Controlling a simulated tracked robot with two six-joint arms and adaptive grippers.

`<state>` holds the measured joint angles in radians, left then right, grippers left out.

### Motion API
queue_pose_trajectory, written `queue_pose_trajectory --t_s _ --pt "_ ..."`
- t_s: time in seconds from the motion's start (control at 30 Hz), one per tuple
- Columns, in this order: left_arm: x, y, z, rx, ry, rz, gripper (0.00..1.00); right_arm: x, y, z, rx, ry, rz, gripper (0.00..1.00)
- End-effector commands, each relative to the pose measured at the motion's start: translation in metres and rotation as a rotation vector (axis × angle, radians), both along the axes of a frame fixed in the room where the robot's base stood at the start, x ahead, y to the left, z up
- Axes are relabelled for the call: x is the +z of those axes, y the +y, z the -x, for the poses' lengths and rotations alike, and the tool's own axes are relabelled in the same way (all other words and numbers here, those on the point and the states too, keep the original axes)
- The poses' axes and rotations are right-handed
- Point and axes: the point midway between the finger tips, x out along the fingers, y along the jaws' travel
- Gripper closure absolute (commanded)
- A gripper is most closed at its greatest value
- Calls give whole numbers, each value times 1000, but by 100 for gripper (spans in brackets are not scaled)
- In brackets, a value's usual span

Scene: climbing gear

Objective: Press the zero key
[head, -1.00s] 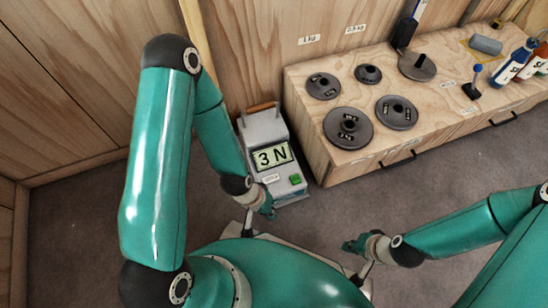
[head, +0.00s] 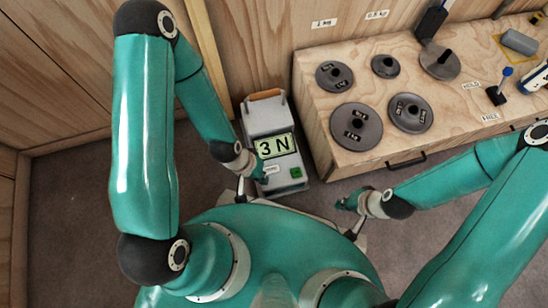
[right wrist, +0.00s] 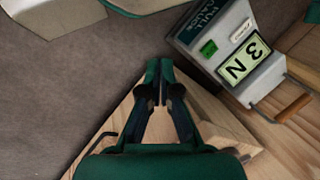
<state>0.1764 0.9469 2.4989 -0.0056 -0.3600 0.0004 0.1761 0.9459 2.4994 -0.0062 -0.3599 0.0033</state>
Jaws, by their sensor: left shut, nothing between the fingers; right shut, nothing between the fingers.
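The pull gauge (head: 271,120) is a grey box with a wooden handle, standing on the floor beside the wooden bench. Its display (head: 276,146) reads 3 N. A green key (head: 296,172) is at its front right, and a small white label (head: 271,169) is to the left of it. Both also show on the gauge in the right wrist view, the green key (right wrist: 209,47) clearly. My left gripper (head: 262,177) is shut and empty at the gauge's front left; contact cannot be told. My right gripper (head: 343,204) is shut and empty, to the right of the gauge and apart from it.
The wooden bench (head: 320,70) stands to the right of the gauge, with several dark weight discs (head: 356,127) on top and drawer handles (head: 406,160) on its front. A wooden wall is behind. Grey floor (head: 75,210) is free on the left.

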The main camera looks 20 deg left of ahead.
Motion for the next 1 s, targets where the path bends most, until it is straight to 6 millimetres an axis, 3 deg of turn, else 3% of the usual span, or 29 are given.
queue_pose_trajectory --t_s 0.2,0.33,0.57,0.7,0.9,1.0 --pt "45 0 0 0 0 0 100 42 4 -5 -18 -3 -5 100" --pt "79 0 0 0 -1 0 100 64 34 -20 -87 -7 -33 100" --pt "77 0 0 0 0 0 100 28 102 -64 -340 20 -177 100" --pt "76 0 0 0 0 0 100 8 155 -79 -498 90 -304 100" --pt "76 0 0 0 0 0 100 -10 216 -81 -656 233 -451 100" --pt "76 0 0 0 0 0 100 -14 233 -78 -701 286 -488 100"
